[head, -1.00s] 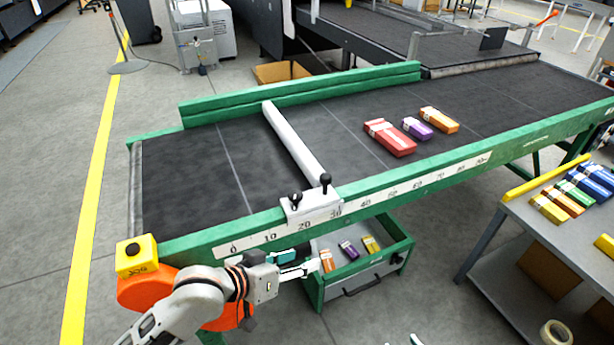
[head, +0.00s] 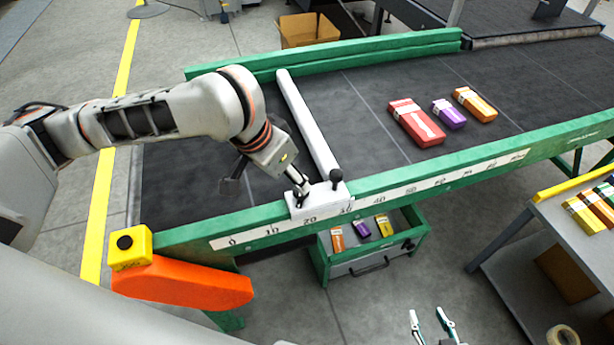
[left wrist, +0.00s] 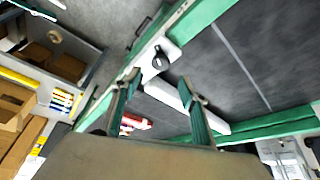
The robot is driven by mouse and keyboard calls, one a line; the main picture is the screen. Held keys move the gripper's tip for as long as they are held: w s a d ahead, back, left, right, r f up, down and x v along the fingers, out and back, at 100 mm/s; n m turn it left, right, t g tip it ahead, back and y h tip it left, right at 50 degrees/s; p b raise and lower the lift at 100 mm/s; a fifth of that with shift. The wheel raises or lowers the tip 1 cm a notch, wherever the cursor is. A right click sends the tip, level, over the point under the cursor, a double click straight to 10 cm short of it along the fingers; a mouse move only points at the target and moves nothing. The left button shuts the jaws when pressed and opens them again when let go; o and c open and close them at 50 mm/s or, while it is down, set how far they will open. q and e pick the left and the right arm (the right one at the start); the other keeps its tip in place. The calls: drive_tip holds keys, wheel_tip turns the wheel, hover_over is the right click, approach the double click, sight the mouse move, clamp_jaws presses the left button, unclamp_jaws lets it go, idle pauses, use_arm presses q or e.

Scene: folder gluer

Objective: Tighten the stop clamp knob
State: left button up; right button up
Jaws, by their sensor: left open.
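The stop clamp is a white block (head: 318,204) on the conveyor's green front rail, joined to a long white stop bar (head: 305,120). One black knob (head: 336,177) shows on its right part; the left part is covered by my left gripper (head: 302,188), which points down at it. In the left wrist view a black knob (left wrist: 160,60) lies beyond the open fingertips of my left gripper (left wrist: 160,80). Whether the fingers touch anything cannot be told. My right gripper (head: 428,315) is open and empty at the bottom of the head view.
Red, purple and orange cartons lie on the dark belt (head: 360,95) right of the bar. A green-framed drawer (head: 372,262) with small cartons hangs below the rail. A yellow button box (head: 130,247) stands at the left corner. A grey side table (head: 545,235) is at right.

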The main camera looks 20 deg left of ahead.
sight(298, 193)
use_arm(q)
drive_tip(key=shift+x, duration=3.75)
drive_tip(key=shift+a, duration=0.1)
drive_tip(key=c, duration=1.1)
